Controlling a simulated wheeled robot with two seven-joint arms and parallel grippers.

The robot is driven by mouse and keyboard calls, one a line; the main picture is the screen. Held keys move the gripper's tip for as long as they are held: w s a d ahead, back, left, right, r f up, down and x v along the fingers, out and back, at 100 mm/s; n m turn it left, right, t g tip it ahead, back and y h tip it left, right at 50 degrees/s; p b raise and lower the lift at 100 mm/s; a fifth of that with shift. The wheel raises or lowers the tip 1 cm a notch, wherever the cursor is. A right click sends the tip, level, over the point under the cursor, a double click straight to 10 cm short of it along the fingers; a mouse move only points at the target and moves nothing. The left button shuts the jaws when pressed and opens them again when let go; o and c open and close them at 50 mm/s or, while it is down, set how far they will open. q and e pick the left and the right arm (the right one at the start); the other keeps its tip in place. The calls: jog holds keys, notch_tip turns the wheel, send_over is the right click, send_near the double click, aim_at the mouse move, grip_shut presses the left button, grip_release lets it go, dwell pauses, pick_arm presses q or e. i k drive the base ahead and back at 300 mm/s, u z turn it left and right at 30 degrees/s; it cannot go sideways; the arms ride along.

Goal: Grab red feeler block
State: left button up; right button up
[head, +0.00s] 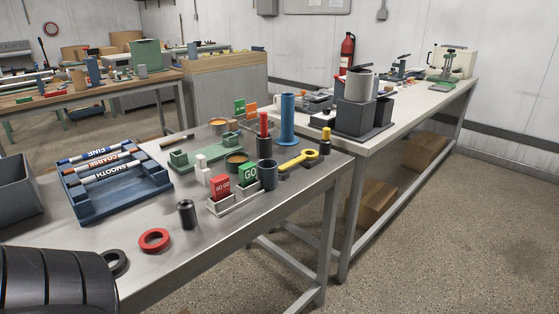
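A small red block (221,187) with white lettering that seems to read "NO GO" stands upright in a pale holder (235,204) on the near metal table. A green block (248,174) marked "GO" stands beside it on the right in the same holder. A black ribbed part, seemingly of my own arm, fills the bottom left corner. Neither of my grippers shows in the head view, so their distance from the red block cannot be seen.
A dark cup (267,175) stands right of the blocks, with a tall blue cylinder (287,120) behind. A blue marker tray (115,192) is left. The table's front right is clear.

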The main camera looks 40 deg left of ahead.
aim_at(219, 185)
jog(key=i, duration=2.95)
jog(key=u, duration=4.45)
